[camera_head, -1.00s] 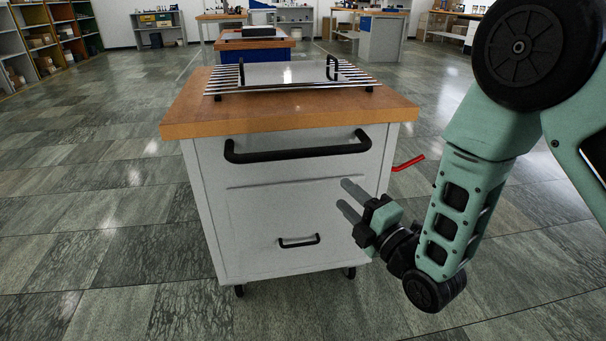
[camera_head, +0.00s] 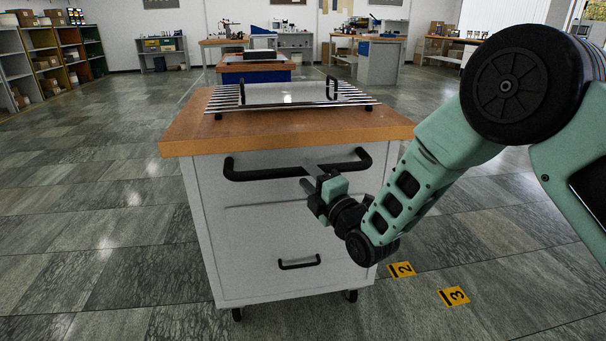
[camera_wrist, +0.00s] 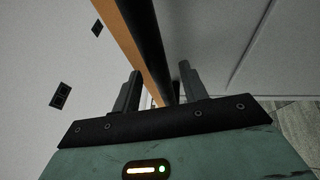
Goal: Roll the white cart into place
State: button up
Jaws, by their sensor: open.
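The white cart (camera_head: 250,235) stands in the middle of the head view, with a brown wooden top (camera_head: 300,130) and small black casters. A long black handle bar (camera_head: 265,172) runs across its upper front; a smaller black handle (camera_head: 299,263) sits lower. My gripper (camera_head: 308,176) is open and empty at the front of the cart, by the long bar. In the wrist view, the black bar (camera_wrist: 150,45) runs between the two open fingers (camera_wrist: 160,82). The fingers are not closed on it; contact cannot be told.
A metal rack with a plate and black handles (camera_head: 290,94) lies on the cart top. Yellow floor markers 2 (camera_head: 402,270) and 3 (camera_head: 453,296) lie at the right. A blue bench (camera_head: 254,68) stands behind the cart. Shelves (camera_head: 50,60) line the left.

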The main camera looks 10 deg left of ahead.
jog(key=shift+x, duration=1.3)
grip_shut()
